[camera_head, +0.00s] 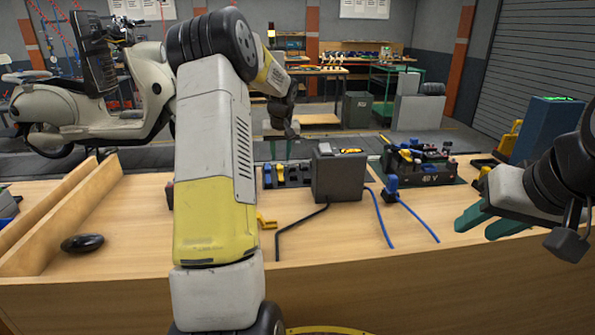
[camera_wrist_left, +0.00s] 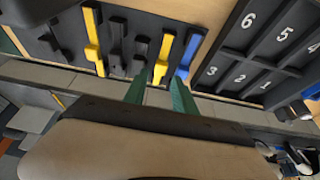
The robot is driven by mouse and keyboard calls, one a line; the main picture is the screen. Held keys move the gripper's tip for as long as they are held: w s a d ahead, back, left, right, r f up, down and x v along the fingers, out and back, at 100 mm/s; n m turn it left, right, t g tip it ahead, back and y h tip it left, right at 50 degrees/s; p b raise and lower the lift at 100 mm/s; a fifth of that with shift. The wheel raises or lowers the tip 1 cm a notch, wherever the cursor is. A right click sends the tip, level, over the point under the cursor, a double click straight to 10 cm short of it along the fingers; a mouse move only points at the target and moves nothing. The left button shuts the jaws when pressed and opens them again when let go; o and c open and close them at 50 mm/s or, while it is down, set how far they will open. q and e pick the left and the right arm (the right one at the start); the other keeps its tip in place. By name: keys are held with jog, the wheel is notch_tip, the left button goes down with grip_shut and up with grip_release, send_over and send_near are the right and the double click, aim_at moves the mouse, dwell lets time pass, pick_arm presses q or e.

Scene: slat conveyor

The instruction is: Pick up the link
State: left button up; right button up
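In the left wrist view a dark rack (camera_wrist_left: 68,52) holds several links in slots: a yellow link (camera_wrist_left: 92,40) at left, black links (camera_wrist_left: 141,48) in the middle, another yellow link (camera_wrist_left: 163,58) and a blue link (camera_wrist_left: 188,55) at right. My left gripper (camera_wrist_left: 158,84) is open. In that picture the right yellow link's lower end appears between its two green fingertips; I cannot tell the depth gap. My right gripper (camera_head: 476,228) is open and empty at the right of the table.
A dark tray numbered 1 to 6 (camera_wrist_left: 257,52) sits right of the rack. The table front is mostly clear.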

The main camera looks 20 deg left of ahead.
aim_at(280, 167)
pick_arm(q)
jog(key=x, duration=0.6)
jog(key=shift+w+a+f, duration=0.1)
jog(key=shift+w+a, duration=0.1)
jog(key=shift+w, duration=0.05)
jog(key=shift+c, duration=0.2)
grip_shut()
